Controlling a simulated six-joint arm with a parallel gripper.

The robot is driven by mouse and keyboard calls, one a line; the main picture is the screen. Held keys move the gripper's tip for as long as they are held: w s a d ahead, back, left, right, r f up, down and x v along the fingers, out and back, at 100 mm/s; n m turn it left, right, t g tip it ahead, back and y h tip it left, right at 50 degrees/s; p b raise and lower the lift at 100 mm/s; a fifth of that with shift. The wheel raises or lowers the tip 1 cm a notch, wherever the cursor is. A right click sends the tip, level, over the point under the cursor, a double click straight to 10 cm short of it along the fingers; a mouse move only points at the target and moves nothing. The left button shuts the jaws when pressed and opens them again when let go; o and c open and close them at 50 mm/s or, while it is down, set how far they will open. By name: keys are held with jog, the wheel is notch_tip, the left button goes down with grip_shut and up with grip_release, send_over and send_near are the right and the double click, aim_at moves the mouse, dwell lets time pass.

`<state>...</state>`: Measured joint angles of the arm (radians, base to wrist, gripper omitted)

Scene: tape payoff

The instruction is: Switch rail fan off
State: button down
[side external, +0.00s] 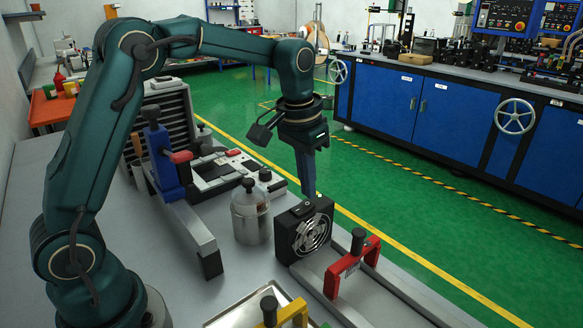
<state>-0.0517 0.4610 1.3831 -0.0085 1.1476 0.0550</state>
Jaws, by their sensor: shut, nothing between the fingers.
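The rail fan (305,232) is a black square box with a round, light-coloured grille on its front. It stands upright at the back end of the rails, right of centre. A small switch-like part (302,208) shows on its top; its position is too small to read. My gripper (310,192) is shut and empty, pointing down. Its tips appear just above or behind the fan's top edge. I cannot tell whether they touch it.
A lidded metal canister (250,215) stands just left of the fan. A red bracket with a black knob (345,268) sits on the rails (385,290) in front. A blue clamp (165,160) and a control panel (218,170) are farther left. A metal tray (240,318) lies at the front.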

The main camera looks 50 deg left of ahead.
aim_at(307, 204)
jog(key=shift+f, duration=0.9)
dwell(0.5)
jog(key=shift+r, duration=3.55)
jog(key=s+d+r+t, duration=0.1)
jog(key=s+r+t, duration=0.1)
jog(key=s+r, duration=0.55)
jog(key=s+f+t, duration=0.1)
jog(key=s+f, duration=0.8)
jog(key=s, duration=0.2)
jog(key=shift+s+d+f+t, duration=0.25)
jog(key=shift+d+f+t, duration=0.05)
jog(key=shift+f+t, duration=0.1)
